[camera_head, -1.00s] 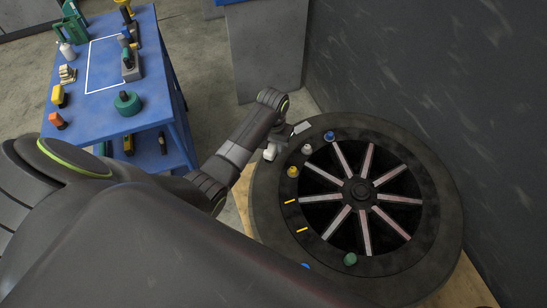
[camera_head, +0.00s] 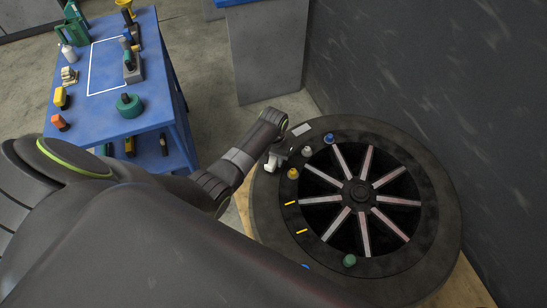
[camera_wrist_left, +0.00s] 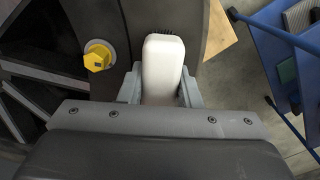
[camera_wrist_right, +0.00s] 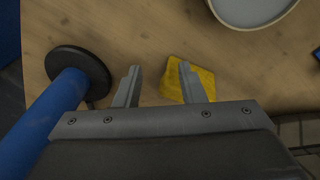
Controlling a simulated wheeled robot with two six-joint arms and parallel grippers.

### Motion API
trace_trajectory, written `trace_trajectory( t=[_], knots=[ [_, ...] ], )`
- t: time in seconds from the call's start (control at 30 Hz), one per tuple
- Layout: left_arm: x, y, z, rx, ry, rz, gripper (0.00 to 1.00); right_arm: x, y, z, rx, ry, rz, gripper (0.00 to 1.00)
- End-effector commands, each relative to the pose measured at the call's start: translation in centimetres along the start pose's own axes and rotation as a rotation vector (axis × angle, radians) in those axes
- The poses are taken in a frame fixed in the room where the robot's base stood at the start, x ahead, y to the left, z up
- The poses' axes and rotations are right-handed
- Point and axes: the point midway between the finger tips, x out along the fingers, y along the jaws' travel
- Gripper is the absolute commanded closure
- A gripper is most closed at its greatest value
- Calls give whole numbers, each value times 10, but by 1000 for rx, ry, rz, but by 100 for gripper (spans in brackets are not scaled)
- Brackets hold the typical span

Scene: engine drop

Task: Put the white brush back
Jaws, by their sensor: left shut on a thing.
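The white brush (camera_head: 270,164) shows in the head view at the left rim of the dark round engine part (camera_head: 441,200). In the left wrist view its white body (camera_wrist_left: 163,65) stands between my left fingers, with dark bristles at the far end. My left gripper (camera_wrist_left: 160,88) is shut on it. Whether the brush touches the rim is unclear. My right gripper (camera_wrist_right: 159,80) is open and empty above a wooden surface; it is not seen in the head view.
A yellow knob (camera_head: 293,173), a white knob (camera_head: 307,151) and a blue knob (camera_head: 329,138) sit on the rim near the brush. A blue cart (camera_head: 92,125) with tools and a white outlined rectangle stands left. Below my right gripper lies a yellow cloth-like piece (camera_wrist_right: 203,84).

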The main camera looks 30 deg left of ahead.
Motion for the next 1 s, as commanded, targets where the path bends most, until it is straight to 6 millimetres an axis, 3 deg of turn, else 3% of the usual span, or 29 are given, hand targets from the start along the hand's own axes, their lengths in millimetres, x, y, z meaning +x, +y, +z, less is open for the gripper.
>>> trace_trajectory(
  t=[0.27, 0.3, 0.47, 0.87, 1.0],
  knots=[
    [10, 0, 0, 0, 0, 0, 91, 5, -1, 0, 0, 0, 0, 64],
    [10, 0, 0, 0, 0, 0, 68, 5, -1, 0, 0, 0, 0, 64],
    [9, 0, 0, 0, 0, 0, 48, 4, -1, 0, 0, 0, 0, 64],
    [7, 0, 0, 0, 1, 0, 48, 7, -1, 1, 0, 1, -1, 64],
    [-6, 0, -1, 0, 4, 0, 48, 9, -2, 1, 1, 1, -2, 64]
  ],
)
